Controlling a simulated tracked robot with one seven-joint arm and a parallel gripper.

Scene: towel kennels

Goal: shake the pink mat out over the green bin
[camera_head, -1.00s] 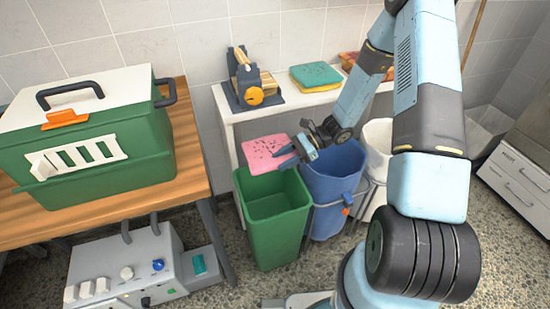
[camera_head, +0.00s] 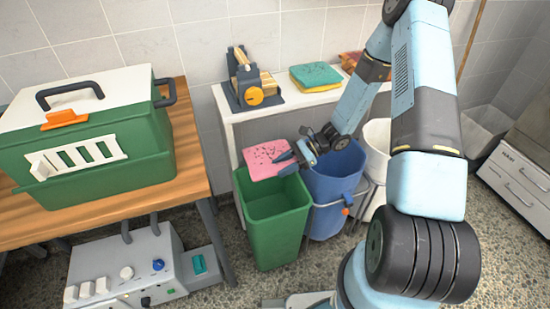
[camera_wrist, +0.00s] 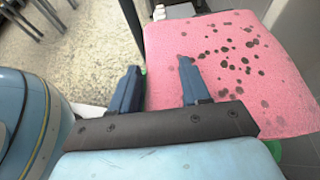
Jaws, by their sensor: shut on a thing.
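The pink mat (camera_head: 268,158) is held out flat over the back part of the green bin (camera_head: 274,220). In the wrist view the mat (camera_wrist: 225,65) fills the right side and carries several dark specks on its upper face. My gripper (camera_head: 288,161) is shut on the mat's right edge in the head view. Its two blue fingers (camera_wrist: 160,88) show in the wrist view, one lying over the mat. The bin's opening faces up and its visible inside looks empty; the mat hides its back rim.
A blue bin (camera_head: 335,185) stands right beside the green one, with a white bin (camera_head: 377,140) beyond. A white shelf (camera_head: 235,112) behind holds a clipper-like device (camera_head: 252,85) and folded towels (camera_head: 315,76). A green carrier (camera_head: 95,140) stands on the wooden table at left.

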